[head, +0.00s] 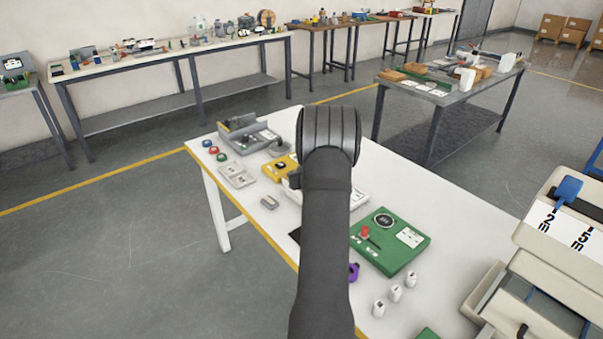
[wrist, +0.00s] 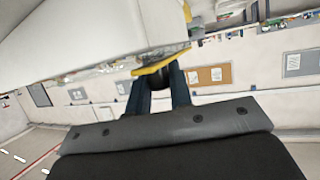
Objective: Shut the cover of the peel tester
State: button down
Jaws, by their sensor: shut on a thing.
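My gripper shows in the wrist view (wrist: 162,72), its two dark fingers reaching up to a yellow strip (wrist: 160,62). The fingers are shut on this yellow part, with a dark rounded shape between them. I cannot tell for sure whether the yellow part belongs to the peel tester's cover. A large pale surface (wrist: 85,30) fills the upper left of that view. In the head view my arm hides the fingertips. A grey device with a raised plate (head: 240,133) stands at the bench's far left end. It may be the peel tester, but I cannot confirm this.
On the white bench (head: 455,215) are a yellow unit (head: 277,169), a grey tray (head: 237,175), a green box with a red knob (head: 390,240) and small white bottles (head: 395,294). A large beige machine (head: 545,265) stands at the right. The bench's right middle is clear.

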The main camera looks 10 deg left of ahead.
jog(key=shift+s+a, duration=0.15)
jog(key=shift+a, duration=0.15)
jog(key=c, duration=1.3)
grip_release()
jog(key=shift+d, duration=0.15)
jog(key=shift+s+d+r, duration=0.1)
jog(key=shift+s+r, duration=0.05)
jog(key=shift+s, duration=0.05)
jog(key=v, duration=1.7)
jog(key=shift+w, duration=0.1)
jog(key=x, duration=1.7)
jog(key=shift+w, duration=0.15)
